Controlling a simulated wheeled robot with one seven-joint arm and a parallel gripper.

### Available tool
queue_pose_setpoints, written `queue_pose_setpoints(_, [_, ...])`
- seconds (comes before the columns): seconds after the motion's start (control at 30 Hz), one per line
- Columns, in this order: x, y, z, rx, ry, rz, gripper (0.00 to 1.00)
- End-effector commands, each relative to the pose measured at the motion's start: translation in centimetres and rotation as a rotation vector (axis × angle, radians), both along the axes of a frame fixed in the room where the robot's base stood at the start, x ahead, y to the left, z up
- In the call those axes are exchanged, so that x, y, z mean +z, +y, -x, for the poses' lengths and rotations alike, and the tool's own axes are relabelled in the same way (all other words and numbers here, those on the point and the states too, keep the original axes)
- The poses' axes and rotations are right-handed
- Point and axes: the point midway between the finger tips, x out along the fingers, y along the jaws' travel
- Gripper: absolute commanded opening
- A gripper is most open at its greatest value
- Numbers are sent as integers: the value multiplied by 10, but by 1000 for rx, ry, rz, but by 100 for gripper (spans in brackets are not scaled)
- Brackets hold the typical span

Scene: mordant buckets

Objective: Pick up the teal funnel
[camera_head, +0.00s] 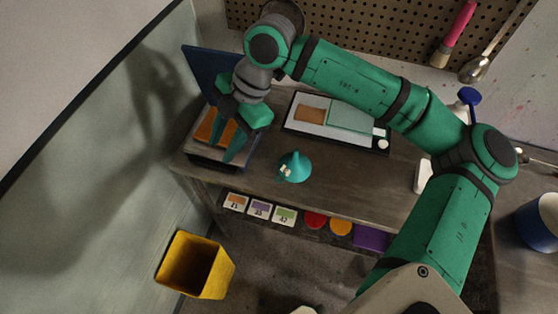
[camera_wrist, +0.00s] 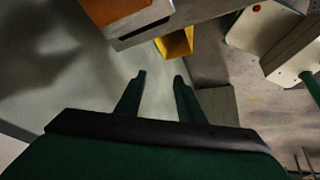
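The teal funnel (camera_head: 294,167) stands wide end down, spout up, on the grey-brown bench near its front edge. A small pale mark shows on its left side. My gripper (camera_head: 231,142) is to the left of the funnel, over a tray with an orange sheet. In the wrist view my gripper (camera_wrist: 158,78) has its two fingers apart with nothing between them. The funnel is not in the wrist view.
A blue panel (camera_head: 203,70) stands at the back left. A yellow bin (camera_head: 196,265) is on the floor, front left. A white bottle (camera_head: 423,176) stands to the right. The bench around the funnel is clear.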

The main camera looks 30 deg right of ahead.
Motion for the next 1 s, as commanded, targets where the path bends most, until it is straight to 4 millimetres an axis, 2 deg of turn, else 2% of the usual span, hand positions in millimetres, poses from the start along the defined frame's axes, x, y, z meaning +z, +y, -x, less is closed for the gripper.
queue_pose_setpoints(0.03, [-3,-31,5,-65,35,85,35])
queue_pose_setpoints(0.1, [-5,-67,12,-147,80,183,35])
queue_pose_setpoints(0.2, [-5,-110,25,-251,132,298,35])
queue_pose_setpoints(0.33, [-2,-147,38,-344,176,396,35])
queue_pose_setpoints(0.5, [-6,-165,45,-390,197,442,35])
queue_pose_setpoints(0.8, [-47,-165,45,-390,197,442,35])
queue_pose_setpoints(1.0, [-59,-165,46,-390,196,441,35])
